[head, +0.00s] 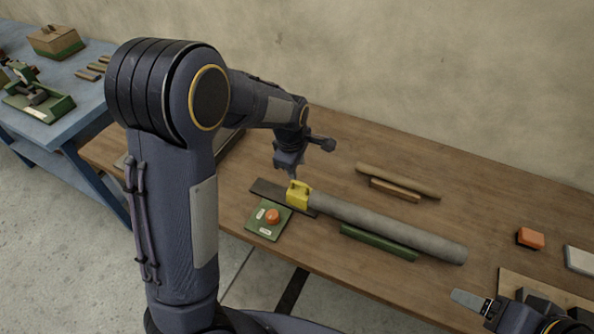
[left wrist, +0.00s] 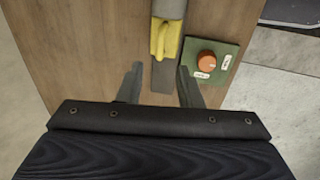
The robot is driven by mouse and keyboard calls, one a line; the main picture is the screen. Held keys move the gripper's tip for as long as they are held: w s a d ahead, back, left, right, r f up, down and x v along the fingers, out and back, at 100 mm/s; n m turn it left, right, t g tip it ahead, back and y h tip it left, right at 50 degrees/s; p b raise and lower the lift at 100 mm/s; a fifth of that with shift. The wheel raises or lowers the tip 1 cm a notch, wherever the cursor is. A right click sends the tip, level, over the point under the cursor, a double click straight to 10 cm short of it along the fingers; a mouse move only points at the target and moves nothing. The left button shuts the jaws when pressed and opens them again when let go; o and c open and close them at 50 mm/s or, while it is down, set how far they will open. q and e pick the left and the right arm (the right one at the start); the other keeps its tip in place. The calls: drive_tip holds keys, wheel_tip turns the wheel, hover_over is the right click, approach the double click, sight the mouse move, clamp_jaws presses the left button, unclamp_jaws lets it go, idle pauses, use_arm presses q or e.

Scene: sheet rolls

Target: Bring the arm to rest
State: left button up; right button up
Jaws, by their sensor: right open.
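My left gripper (head: 288,172) hangs above the wooden table in the head view, behind the yellow clamp-like piece. In the left wrist view its two fingers (left wrist: 160,70) are apart with nothing between them. The yellow piece (head: 298,194) sits at the left end of a long grey roll (head: 390,226); it also shows ahead of the fingers in the left wrist view (left wrist: 165,42). My right gripper (head: 470,300) is at the lower right, open, only partly in the frame; nothing shows held in it.
A green box with an orange button (head: 268,222) stands beside the yellow piece. An orange block (head: 530,238) is at the right. A blue bench (head: 85,105) stands at the left.

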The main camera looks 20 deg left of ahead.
use_arm(q)
drive_tip(key=shift+r, duration=0.1)
idle(0.4)
drive_tip(key=s+r+m+t+h, duration=0.1)
drive_tip(key=s+r+m, duration=0.2)
drive_tip(key=s+m, duration=0.2)
drive_tip(key=s+r+m+t+h, duration=0.1)
drive_tip(key=s+r+m, duration=0.3)
drive_tip(key=s, duration=0.8)
drive_tip(key=s+r+m+t+h, duration=0.1)
drive_tip(key=s+r+m, duration=0.2)
drive_tip(key=s+m, duration=0.3)
drive_tip(key=s, duration=0.3)
drive_tip(key=shift+r+m+h, duration=0.3)
drive_tip(key=shift+r, duration=0.1)
